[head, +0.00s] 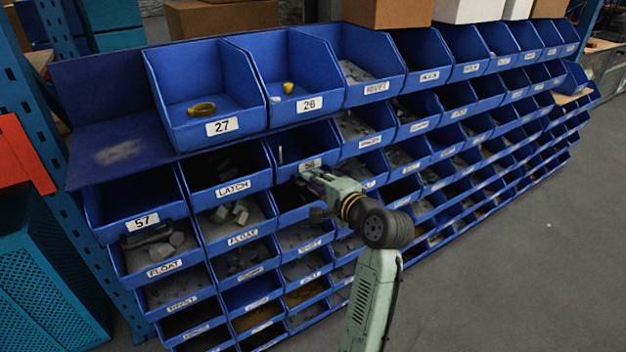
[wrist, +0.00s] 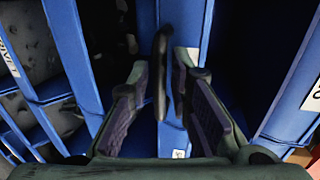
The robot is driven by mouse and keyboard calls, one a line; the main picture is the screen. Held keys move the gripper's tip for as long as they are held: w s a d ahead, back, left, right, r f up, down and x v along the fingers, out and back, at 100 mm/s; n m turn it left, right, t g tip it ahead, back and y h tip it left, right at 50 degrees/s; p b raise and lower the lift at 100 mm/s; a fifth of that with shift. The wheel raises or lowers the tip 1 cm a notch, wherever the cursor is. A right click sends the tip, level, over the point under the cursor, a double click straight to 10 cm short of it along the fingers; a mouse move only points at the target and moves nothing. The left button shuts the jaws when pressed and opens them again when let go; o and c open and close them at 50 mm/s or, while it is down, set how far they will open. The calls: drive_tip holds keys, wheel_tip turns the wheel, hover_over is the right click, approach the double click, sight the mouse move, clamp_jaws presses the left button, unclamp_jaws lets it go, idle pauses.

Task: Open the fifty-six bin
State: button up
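The fifty-six bin (head: 312,163) is a blue bin with a white label in the second row, below bin 26 and right of a LATCH bin. My gripper (head: 308,178) is at its front, by the label, and hides part of the front. In the wrist view, my gripper (wrist: 162,75) has its fingers apart, on either side of a blue front wall (wrist: 173,125) with a white label partly in sight. A dark upright bar shows between the fingertips. Whether the fingers touch the wall is unclear.
Bin 27 (head: 205,100) and bin 26 (head: 285,75) stick out above, each with a small yellow item. A LATCH bin (head: 230,180) and bin 57 (head: 140,205) are to the left. Boxes (head: 390,12) stand on top. The floor at right (head: 540,240) is clear.

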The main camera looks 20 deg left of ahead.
drive_tip(key=shift+x, duration=0.75)
drive_tip(key=shift+c, duration=0.4)
clamp_jaws()
